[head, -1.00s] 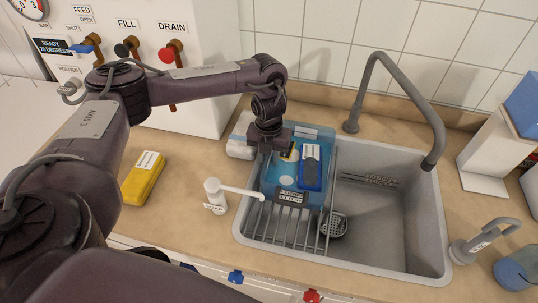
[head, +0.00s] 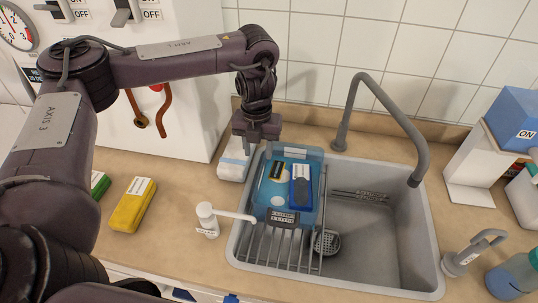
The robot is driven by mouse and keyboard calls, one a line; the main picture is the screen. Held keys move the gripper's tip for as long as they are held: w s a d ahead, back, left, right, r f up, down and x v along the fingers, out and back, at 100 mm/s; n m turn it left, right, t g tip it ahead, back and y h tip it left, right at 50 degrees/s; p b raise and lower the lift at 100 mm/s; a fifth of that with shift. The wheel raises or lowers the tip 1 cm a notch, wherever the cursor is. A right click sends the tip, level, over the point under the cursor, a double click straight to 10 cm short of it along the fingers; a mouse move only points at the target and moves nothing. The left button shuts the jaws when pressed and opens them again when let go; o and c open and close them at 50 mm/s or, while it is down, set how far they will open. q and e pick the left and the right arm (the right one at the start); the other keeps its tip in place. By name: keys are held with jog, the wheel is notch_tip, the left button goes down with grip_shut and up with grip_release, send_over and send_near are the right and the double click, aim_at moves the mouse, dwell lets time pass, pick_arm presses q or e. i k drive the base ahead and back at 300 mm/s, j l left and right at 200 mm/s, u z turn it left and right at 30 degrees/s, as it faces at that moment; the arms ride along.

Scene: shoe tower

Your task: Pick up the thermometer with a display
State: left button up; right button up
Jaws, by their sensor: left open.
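A blue tray (head: 317,213) rests over the left part of the sink. In it lie a blue device with a dark upper panel (head: 301,188), a small black-and-yellow item (head: 277,171) and a white round piece (head: 276,198). A dark labelled block (head: 284,217) is at the tray's front edge. I cannot tell for sure which one is the thermometer. My left gripper (head: 258,150) points down by the tray's back left corner, open, with nothing seen between its fingers. My right gripper is out of view.
A white pack (head: 233,160) lies left of the tray. A white pump dispenser (head: 208,218) and a yellow box (head: 132,205) stand on the counter. The grey tap (head: 380,105) arches over the sink (head: 385,235), whose right basin is mostly clear.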

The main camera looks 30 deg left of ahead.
aim_at(276, 173)
jog(key=k, duration=1.5)
